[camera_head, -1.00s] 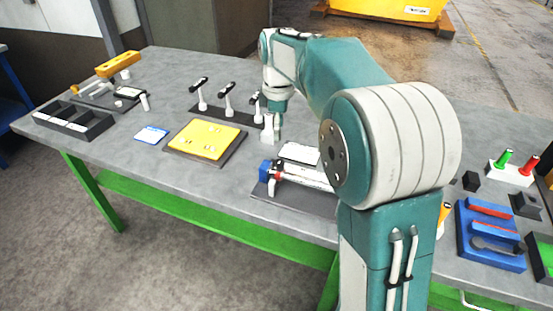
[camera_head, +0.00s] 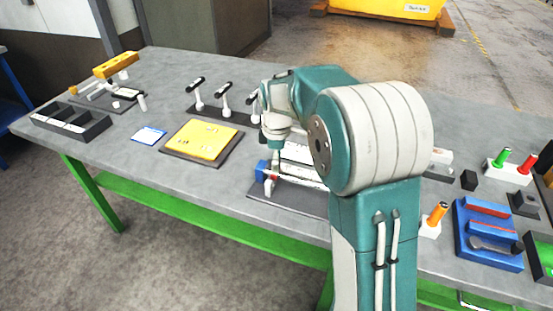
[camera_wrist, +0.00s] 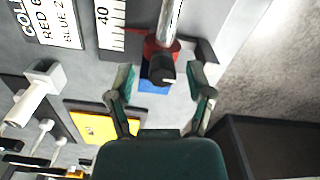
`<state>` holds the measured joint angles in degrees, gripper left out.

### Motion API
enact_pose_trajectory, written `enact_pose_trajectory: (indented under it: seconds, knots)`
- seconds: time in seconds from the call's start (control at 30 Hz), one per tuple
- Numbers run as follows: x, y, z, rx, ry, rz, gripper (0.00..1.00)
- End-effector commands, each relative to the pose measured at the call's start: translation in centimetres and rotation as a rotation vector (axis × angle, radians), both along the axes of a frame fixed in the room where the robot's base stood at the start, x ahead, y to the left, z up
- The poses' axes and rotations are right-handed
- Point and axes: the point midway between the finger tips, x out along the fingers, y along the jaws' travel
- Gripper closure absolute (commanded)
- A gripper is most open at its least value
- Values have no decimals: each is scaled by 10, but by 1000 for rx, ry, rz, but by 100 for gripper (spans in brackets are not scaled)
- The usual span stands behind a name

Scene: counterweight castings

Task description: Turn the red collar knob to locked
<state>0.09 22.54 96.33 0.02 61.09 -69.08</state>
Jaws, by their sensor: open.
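In the wrist view a red collar (camera_wrist: 152,47) sits around a silver rod (camera_wrist: 168,20), with a dark cylindrical knob (camera_wrist: 161,68) at its near side. A blue block (camera_wrist: 153,87) shows behind the knob. My gripper (camera_wrist: 161,93) is open, its two fingers to the left and right of the knob, with gaps visible on both sides. Nothing is held. In the head view the blue block (camera_head: 261,170) stands on a dark base plate (camera_head: 285,200); my arm covers much of the fixture. I cannot tell the collar's turn position.
A yellow panel (camera_head: 201,139) and a row of black-topped levers (camera_head: 225,100) stand nearby.

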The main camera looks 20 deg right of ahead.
Motion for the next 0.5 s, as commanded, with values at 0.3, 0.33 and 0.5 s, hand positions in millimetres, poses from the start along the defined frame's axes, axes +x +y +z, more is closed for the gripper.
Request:
enact_pose_trajectory:
  seconds: [0.3,0.33,0.5]
  knots:
    - [1,1,0,0,0,1,100]
    - [1,1,0,0,-1,1,100]
    - [1,2,0,1,-1,-10,100]
